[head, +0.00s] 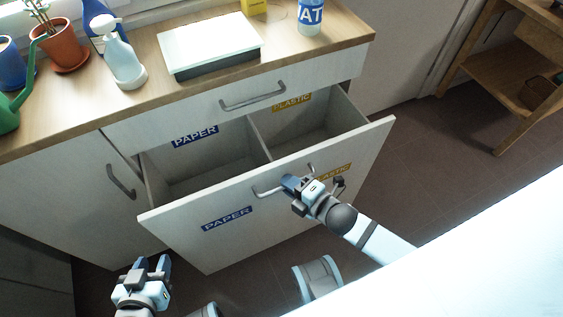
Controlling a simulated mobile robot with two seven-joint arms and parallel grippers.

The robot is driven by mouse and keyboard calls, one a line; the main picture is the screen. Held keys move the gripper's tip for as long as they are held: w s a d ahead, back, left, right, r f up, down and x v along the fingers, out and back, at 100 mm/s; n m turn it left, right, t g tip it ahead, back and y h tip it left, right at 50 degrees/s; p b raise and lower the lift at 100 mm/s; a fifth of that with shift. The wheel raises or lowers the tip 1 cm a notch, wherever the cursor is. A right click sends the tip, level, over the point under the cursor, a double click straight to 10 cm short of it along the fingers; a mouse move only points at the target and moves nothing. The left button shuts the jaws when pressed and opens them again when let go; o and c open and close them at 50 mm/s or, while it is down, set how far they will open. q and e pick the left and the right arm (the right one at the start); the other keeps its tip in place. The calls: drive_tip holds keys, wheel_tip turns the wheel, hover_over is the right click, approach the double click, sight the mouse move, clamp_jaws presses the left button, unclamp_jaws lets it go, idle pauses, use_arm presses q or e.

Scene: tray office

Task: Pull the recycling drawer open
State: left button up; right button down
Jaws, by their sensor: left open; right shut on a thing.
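The recycling drawer (178,222) stands pulled out from the white cabinet, and its inside shows. A divider splits it into a compartment with a blue PAPER label and one with a yellow PLASTIC label. Its front carries the same two labels and a bar handle (266,192). My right gripper (290,183) is at the handle, shut on it, and hides the handle's middle. My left gripper (152,264) is open and empty, low in front of the cabinet, apart from the drawer.
The countertop (150,99) holds a white-topped box (208,42), a spray bottle (122,58), a potted plant (64,46) and a green watering can (12,108). A closed upper drawer has its own handle (252,96). A wooden shelf (510,75) stands far right, with bare floor before it.

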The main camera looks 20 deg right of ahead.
use_arm(q)
drive_tip(key=shift+a+f, duration=0.1)
use_arm(e)
drive_tip(key=shift+s, duration=0.5)
drive_tip(key=c, duration=1.5)
unclamp_jaws()
use_arm(q)
drive_tip(key=shift+s+a+p, duration=0.1)
drive_tip(key=shift+s+p, duration=0.05)
drive_tip(key=shift+p, duration=0.75)
use_arm(e)
drive_tip(key=v, duration=1.3)
drive_tip(key=shift+s+d+r, duration=0.2)
drive_tip(key=shift+s, duration=0.15)
